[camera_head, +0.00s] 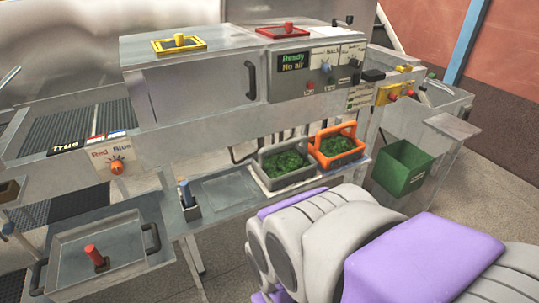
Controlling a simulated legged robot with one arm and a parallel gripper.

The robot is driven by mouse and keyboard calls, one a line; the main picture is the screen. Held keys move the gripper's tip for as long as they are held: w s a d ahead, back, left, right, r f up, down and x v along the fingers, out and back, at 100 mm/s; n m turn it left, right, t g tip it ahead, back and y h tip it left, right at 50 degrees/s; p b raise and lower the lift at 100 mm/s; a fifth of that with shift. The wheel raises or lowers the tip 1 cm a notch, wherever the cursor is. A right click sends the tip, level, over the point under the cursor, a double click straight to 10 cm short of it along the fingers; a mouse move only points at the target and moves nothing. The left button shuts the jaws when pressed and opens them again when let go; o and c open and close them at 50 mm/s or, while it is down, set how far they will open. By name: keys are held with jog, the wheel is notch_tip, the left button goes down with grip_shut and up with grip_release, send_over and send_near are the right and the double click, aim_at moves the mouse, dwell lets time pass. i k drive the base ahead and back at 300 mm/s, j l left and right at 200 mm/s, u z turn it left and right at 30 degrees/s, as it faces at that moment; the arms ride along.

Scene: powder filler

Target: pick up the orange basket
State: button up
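The orange basket (337,159) stands upright on the right end of the low metal shelf, under the control panel. It holds green leafy-looking contents (336,146), and its handle (336,129) arches over the top. A grey basket (286,178) with similar green contents stands close on its left. My arm, white and purple, fills the lower right of the view, in front of and below the baskets. My gripper is not visible in this view.
A metal shelf (228,191) has bare room left of the grey basket. A blue-handled item in a holder (190,208) stands there. A green bin (402,172) hangs to the right. The machine's cabinet (195,90) overhangs behind. A tray with a red knob (96,256) is lower left.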

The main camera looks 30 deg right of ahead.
aim_at(332, 147)
jog(key=z, duration=1.3)
jog(key=i+j, duration=0.45)
jog(key=i, duration=0.15)
jog(key=i+j, duration=0.45)
jog(key=i, duration=0.2)
